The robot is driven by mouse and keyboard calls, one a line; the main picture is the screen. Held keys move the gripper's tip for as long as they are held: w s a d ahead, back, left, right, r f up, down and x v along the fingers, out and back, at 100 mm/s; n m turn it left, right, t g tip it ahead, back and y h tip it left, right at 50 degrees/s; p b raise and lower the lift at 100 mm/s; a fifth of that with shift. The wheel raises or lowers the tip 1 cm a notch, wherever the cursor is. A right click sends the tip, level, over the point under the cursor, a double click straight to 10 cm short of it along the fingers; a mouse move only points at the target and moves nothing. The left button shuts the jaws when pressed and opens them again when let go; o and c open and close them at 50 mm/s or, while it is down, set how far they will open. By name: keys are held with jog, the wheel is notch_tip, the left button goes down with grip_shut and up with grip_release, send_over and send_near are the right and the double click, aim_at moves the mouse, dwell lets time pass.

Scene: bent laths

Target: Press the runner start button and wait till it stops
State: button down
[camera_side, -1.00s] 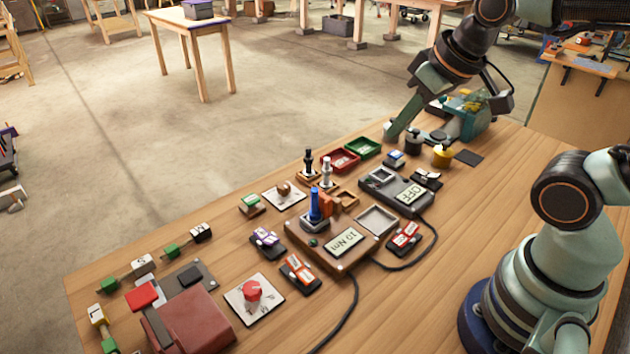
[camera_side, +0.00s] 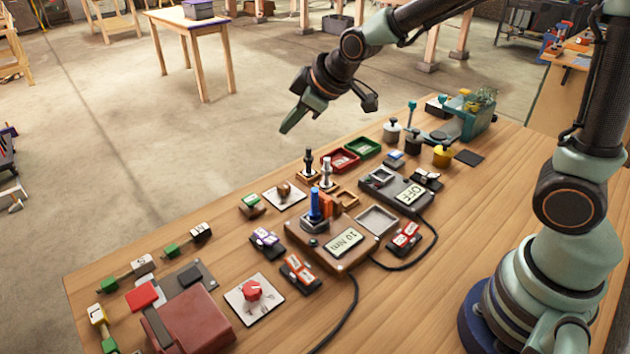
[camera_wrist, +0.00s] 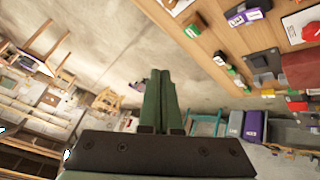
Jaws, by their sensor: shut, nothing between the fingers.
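My gripper (camera_side: 286,129) is shut and empty, high and apart from the table things, towards the table's far side. Its two green fingers also lie together in the wrist view (camera_wrist: 160,75). I cannot tell which control is the runner start button. A red knob (camera_side: 252,290) sits on a white plate at the front left. A brown box (camera_side: 330,262) with a "10 Nm" display carries a blue-handled post (camera_side: 314,205) and a small round spot. A grey box (camera_side: 410,193) shows "OFF". A teal machine (camera_side: 467,118) with an upright lever (camera_side: 411,113) stands at the far right.
A dark red box (camera_side: 190,322) and green and white blocks (camera_side: 143,263) line the left end. Red and green trays (camera_side: 363,148) lie at the far edge. Black cables (camera_side: 428,250) cross the table. The right front wood is clear.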

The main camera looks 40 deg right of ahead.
aim_at(256, 200)
jog(key=w+a+f+n+t+y, duration=0.1)
jog(key=w+a+f+n, duration=0.3)
jog(key=w+a+f, duration=0.2)
jog(key=shift+w+f, duration=0.25)
jog(key=shift+f, duration=0.25)
jog(key=shift+f, duration=0.1)
jog(key=shift+f, duration=4.3)
jog(key=shift+f, duration=0.1)
jog(key=shift+d+f, duration=0.1)
jog(key=shift+f, duration=0.2)
